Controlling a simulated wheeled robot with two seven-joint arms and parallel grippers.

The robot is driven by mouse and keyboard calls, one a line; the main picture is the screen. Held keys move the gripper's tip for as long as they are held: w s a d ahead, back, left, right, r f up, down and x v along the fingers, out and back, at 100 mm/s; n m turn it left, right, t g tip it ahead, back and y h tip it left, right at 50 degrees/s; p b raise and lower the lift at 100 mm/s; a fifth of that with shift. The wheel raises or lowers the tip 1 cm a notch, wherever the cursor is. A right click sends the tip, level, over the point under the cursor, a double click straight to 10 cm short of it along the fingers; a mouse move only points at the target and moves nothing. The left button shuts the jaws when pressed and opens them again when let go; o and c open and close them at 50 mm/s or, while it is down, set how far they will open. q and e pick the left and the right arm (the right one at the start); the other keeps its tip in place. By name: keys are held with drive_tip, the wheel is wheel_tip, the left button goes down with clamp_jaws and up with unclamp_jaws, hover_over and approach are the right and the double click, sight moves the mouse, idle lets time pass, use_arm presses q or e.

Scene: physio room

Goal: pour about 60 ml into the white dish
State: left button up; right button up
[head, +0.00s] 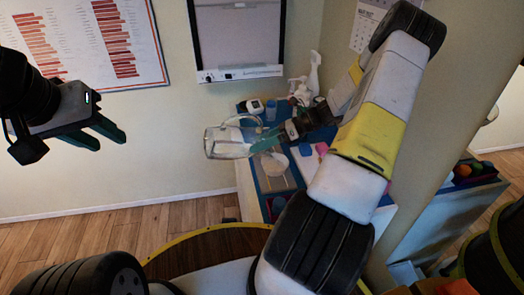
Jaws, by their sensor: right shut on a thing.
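A clear glass jug (222,142) with a looped handle is held in the air in the middle of the head view, left of the table. My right gripper (268,143), with green fingers, is shut on it. The jug looks tilted; its contents and any stream are too small to make out. The white dish (274,165) is on the table just below and right of the jug, partly hidden by the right gripper. My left gripper (106,138) is far to the left, in front of the wall, empty, with its fingers apart.
The blue-topped table (292,176) carries a small white device (255,106), a blue-capped container (271,110), a white figure (313,75) and pink cards (322,148). A shelf with colored balls (470,170) is at the right. The wooden floor at left is clear.

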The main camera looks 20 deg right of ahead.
sight(246, 137)
drive_tip(key=shift+a+r, duration=0.1)
drive_tip(key=shift+a, duration=0.05)
drive_tip(key=shift+w+a+h, duration=0.3)
drive_tip(key=shift+w+a, duration=0.05)
drive_tip(key=shift+a, duration=0.15)
drive_tip(key=shift+d+y+p, duration=0.1)
drive_tip(key=shift+y+p, duration=0.3)
drive_tip(key=shift+p, duration=0.25)
idle(1.1)
drive_tip(key=shift+w+a+h, duration=0.1)
drive_tip(key=shift+a+h, duration=0.3)
drive_tip(key=shift+h, duration=0.1)
drive_tip(key=shift+w+a+r+g+h, duration=0.1)
drive_tip(key=shift+w+a+g+h, duration=0.1)
drive_tip(key=shift+a+h, duration=0.35)
drive_tip(key=shift+w+a+r+g+h, duration=0.1)
drive_tip(key=shift+w+a+g+h, duration=0.1)
drive_tip(key=shift+a+h, duration=0.35)
drive_tip(key=shift+r+h, duration=0.3)
drive_tip(key=shift+r, duration=0.05)
drive_tip(key=shift+a+r+h, duration=0.1)
drive_tip(key=shift+r+h, duration=0.2)
